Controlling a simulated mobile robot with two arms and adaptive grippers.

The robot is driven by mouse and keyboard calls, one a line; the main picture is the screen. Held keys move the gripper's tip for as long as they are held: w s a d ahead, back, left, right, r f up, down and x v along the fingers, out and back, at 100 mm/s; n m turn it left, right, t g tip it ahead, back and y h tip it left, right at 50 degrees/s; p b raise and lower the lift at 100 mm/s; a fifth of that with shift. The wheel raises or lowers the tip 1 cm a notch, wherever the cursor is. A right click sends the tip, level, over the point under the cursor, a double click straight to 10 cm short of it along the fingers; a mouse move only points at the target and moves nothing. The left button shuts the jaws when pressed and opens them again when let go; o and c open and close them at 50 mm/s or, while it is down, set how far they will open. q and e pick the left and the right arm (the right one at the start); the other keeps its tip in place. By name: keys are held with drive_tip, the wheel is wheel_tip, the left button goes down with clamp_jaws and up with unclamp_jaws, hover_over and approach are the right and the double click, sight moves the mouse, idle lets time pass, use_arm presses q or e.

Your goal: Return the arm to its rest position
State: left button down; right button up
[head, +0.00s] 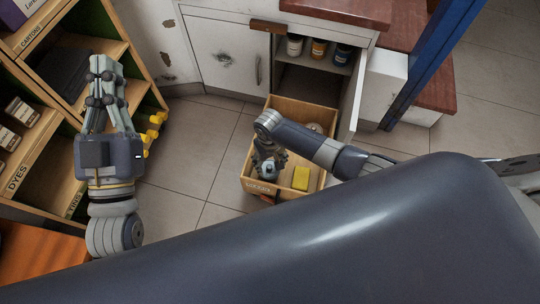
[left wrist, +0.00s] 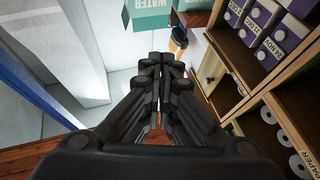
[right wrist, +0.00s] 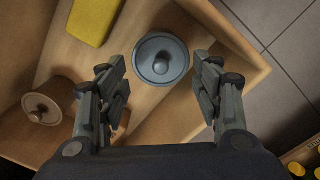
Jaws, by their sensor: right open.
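My right gripper (head: 268,168) reaches down over a wooden crate (head: 285,104) on the floor. In the right wrist view its open fingers (right wrist: 162,85) have nothing between their tips. A round grey-blue item with a knob (right wrist: 160,60) stands in the crate, just beyond the fingertips. A yellow block (head: 301,178) and a brown round knobbed item (right wrist: 42,110) are also in the crate. My left gripper (head: 107,66) is raised beside the shelf unit, its fingers together and empty; they also meet in the left wrist view (left wrist: 160,62).
A shelf unit (head: 60,128) with labelled compartments stands at the left, close to my left gripper. A white cabinet (head: 228,54) stands behind the crate, its open compartment holding jars (head: 318,50). A blue post (head: 432,65) rises at the right. Tiled floor (head: 195,150) is clear left of the crate.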

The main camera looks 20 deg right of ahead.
drive_tip(key=shift+r+p, duration=0.45)
drive_tip(key=shift+p, duration=0.05)
drive_tip(key=shift+r+p, duration=0.9)
drive_tip(key=shift+p, duration=0.1)
use_arm(q)
wheel_tip(320, 180, down, 18)
drive_tip(key=s+a+g+y, duration=0.1)
drive_tip(key=a+g+y, duration=0.2)
drive_tip(key=g, duration=0.7)
drive_tip(key=shift+s+n+y+p, duration=0.3)
drive_tip(key=shift+p, duration=0.15)
use_arm(e)
drive_tip(key=shift+r, duration=0.35)
use_arm(q)
drive_tip(key=shift+r, duration=0.1)
use_arm(e)
clamp_jaws()
use_arm(q)
drive_tip(key=shift+t, duration=0.9)
drive_tip(key=shift+w+d+r+b, duration=0.2)
drive_tip(key=shift+w+r, duration=0.15)
drive_tip(key=shift+r, duration=0.25)
drive_tip(key=shift+w+d+r+b, duration=0.15)
drive_tip(key=shift+w+r, duration=0.2)
drive_tip(key=shift+r, duration=0.3)
drive_tip(key=shift+w+d+r+b, duration=0.2)
drive_tip(key=shift+w+r, duration=0.15)
drive_tip(key=shift+r, duration=0.25)
use_arm(e)
drive_tip(key=shift+f, duration=0.65)
